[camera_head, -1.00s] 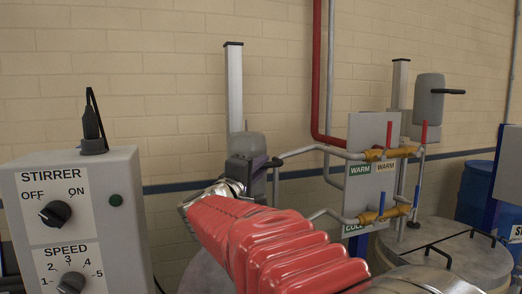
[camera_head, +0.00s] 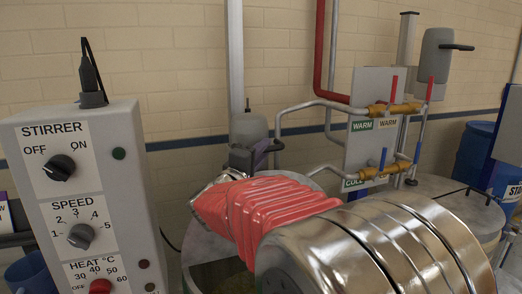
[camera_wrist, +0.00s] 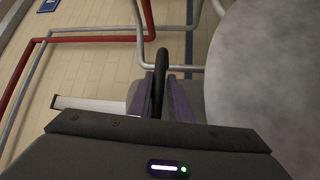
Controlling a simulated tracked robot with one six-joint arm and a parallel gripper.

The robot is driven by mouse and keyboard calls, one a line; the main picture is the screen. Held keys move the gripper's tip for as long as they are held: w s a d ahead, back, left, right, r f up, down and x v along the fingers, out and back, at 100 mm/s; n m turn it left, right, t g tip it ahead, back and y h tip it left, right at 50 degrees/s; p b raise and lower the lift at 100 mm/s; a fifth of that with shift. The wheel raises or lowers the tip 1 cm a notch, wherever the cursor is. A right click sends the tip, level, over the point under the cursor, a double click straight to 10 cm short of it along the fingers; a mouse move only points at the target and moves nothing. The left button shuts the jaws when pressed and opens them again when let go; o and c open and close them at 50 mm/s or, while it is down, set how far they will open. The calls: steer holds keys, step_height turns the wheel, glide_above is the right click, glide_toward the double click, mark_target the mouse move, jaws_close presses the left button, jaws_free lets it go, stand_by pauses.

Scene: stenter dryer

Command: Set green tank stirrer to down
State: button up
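The near stirrer's grey motor head (camera_head: 248,128) sits on a pale upright post (camera_head: 236,60) above a round metal tank, whose dark opening has an olive tint inside (camera_head: 232,278). A dark handle sticks out from the motor head. My gripper (camera_head: 262,154) is at this handle in the body view, beyond my red sleeve. In the wrist view the purple fingers of my gripper (camera_wrist: 164,96) lie close on both sides of the black handle (camera_wrist: 160,72) and appear shut on it. My arm hides much of the tank and the lower post.
A grey control box (camera_head: 85,190) with stirrer, speed and heat knobs stands close at left. Warm and cold pipes with orange valves (camera_head: 385,110) stand right of the stirrer. A second stirrer head (camera_head: 438,62) and lidded tank are farther right.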

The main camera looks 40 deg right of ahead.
steer(key=o, duration=0.4)
steer(key=shift+w+f, duration=0.2)
steer(key=shift+f, duration=0.15)
steer(key=shift+r, duration=0.1)
steer(key=shift+s+a, duration=0.15)
steer(key=v, duration=1.3)
steer(key=shift+s+a, duration=0.1)
steer(key=shift+a, duration=0.15)
